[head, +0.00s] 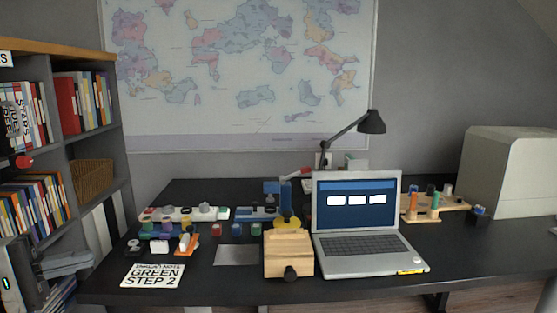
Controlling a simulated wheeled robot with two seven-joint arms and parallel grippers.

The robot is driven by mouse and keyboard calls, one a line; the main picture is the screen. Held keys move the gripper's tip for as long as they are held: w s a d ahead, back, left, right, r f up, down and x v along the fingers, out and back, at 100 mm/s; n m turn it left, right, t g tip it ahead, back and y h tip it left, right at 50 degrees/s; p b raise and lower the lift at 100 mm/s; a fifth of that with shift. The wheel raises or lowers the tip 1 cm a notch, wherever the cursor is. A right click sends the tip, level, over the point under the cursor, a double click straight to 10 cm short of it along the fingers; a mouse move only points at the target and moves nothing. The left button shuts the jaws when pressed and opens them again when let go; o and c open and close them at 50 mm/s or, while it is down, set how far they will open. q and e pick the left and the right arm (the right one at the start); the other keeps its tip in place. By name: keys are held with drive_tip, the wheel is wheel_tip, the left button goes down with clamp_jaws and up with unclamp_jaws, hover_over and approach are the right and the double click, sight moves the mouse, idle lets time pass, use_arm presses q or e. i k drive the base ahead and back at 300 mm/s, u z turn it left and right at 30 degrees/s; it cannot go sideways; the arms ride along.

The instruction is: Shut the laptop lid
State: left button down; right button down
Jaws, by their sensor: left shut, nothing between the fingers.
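The laptop (368,266) stands open on the dark desk, right of the middle in the head view. Its lid (358,217) is raised nearly upright, with a lit blue screen showing several white boxes. The keyboard faces me, and a yellow sticker lies at the front right corner of the base. My left gripper (88,258) is low at the left edge, beside the shelf and the desk's left end. It is shut and empty, far from the laptop. My right gripper is not in view.
A wooden box (289,257) with a dark knob stands close to the laptop's left side. A black desk lamp (370,122) reaches over behind the lid. A wooden rack (440,202) stands right of the laptop. The desk (470,240) is mostly clear at the front right.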

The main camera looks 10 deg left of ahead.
sight(359, 198)
drive_tip(key=u, duration=0.2)
drive_tip(key=i, duration=0.95)
drive_tip(key=z, duration=0.85)
drive_tip(key=i, duration=0.6)
drive_tip(key=z, duration=0.55)
